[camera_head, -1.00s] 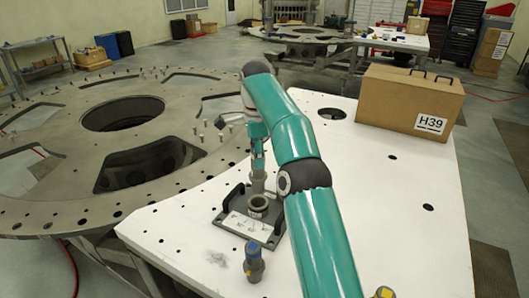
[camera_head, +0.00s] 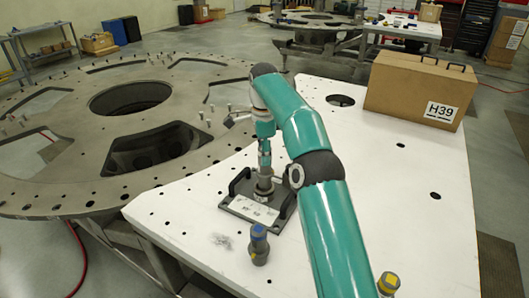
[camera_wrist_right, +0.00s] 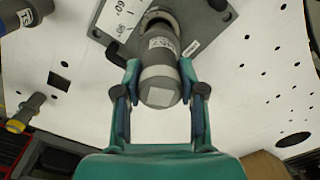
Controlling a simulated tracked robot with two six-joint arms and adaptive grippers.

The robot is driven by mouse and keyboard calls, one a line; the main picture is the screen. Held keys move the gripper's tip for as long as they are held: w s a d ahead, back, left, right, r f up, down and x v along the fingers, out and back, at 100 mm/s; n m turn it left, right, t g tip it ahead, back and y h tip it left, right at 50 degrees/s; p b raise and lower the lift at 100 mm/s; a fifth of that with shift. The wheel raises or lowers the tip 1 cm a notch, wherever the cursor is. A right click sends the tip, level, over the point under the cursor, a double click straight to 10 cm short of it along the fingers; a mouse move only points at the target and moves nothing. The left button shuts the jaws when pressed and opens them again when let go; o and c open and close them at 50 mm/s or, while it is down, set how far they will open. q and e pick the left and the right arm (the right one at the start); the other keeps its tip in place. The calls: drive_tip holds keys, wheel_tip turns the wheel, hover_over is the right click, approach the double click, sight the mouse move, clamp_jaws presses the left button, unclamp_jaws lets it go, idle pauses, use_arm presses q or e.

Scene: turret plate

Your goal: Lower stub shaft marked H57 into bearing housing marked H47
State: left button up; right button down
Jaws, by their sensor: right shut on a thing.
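The stub shaft (camera_wrist_right: 160,62) is a grey cylinder with a white label, partly readable in the right wrist view. My right gripper (camera_wrist_right: 160,78) is shut on it from both sides. In the head view, the right gripper (camera_head: 265,163) holds it upright over the bearing housing (camera_head: 264,194). The housing is a grey ring on a dark square base plate (camera_head: 236,206) with two black handles and a white marked strip. The ring (camera_wrist_right: 152,18) shows behind the shaft's far end in the wrist view. I cannot tell how far the shaft is inside. My left gripper is out of view.
A blue-topped grey cylinder (camera_head: 258,245) stands in front of the base plate. A yellow-topped one (camera_head: 388,284) stands at the table's front edge. A brown case marked H39 (camera_head: 415,90) stands at the back right. The large turret plate (camera_head: 60,190) lies left.

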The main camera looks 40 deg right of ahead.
drive_tip(key=shift+f+b, duration=1.5)
drive_tip(key=shift+f, duration=0.9)
drive_tip(key=c, duration=0.6)
unclamp_jaws()
drive_tip(key=shift+f, duration=0.1)
